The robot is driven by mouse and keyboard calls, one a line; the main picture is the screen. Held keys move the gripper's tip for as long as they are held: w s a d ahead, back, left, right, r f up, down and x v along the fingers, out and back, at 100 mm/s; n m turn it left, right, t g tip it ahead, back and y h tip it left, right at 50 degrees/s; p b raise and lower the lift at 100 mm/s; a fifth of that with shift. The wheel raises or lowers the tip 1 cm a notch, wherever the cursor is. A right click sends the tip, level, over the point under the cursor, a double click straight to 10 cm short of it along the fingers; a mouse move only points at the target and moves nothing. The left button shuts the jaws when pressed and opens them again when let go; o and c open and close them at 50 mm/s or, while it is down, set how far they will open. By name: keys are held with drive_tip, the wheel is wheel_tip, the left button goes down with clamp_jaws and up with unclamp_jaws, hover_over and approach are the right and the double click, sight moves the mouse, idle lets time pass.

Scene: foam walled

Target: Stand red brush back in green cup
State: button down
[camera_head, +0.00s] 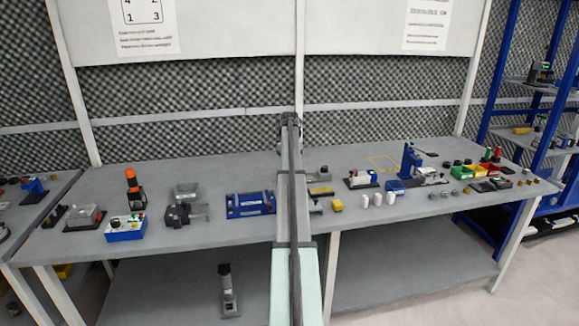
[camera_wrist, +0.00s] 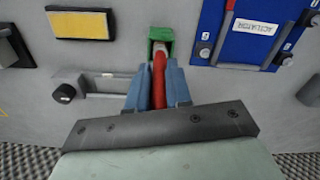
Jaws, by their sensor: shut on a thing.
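In the wrist view my gripper (camera_wrist: 160,80) has its blue-grey fingers closed on the red brush (camera_wrist: 158,78), which lies along the gap between them. The green cup (camera_wrist: 161,34) is just beyond the fingertips, in line with the brush. The brush's far end reaches the cup's opening in this view; I cannot tell whether it is inside or only above it. In the head view my arm covers the middle of the bench, and the brush and cup cannot be made out there.
A blue actuator fixture (camera_wrist: 248,35) stands close beside the cup; it also shows in the head view (camera_head: 250,204). On the cup's other side are a yellow pad (camera_wrist: 80,24) and a dark knob (camera_wrist: 65,93). White bottles (camera_head: 377,200) stand right of my arm.

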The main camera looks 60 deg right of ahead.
drive_tip(key=shift+f, duration=1.4)
drive_tip(key=c, duration=1)
unclamp_jaws()
drive_tip(key=shift+o, duration=0.2)
wheel_tip(320, 180, up, 14)
drive_tip(key=shift+f, duration=0.1)
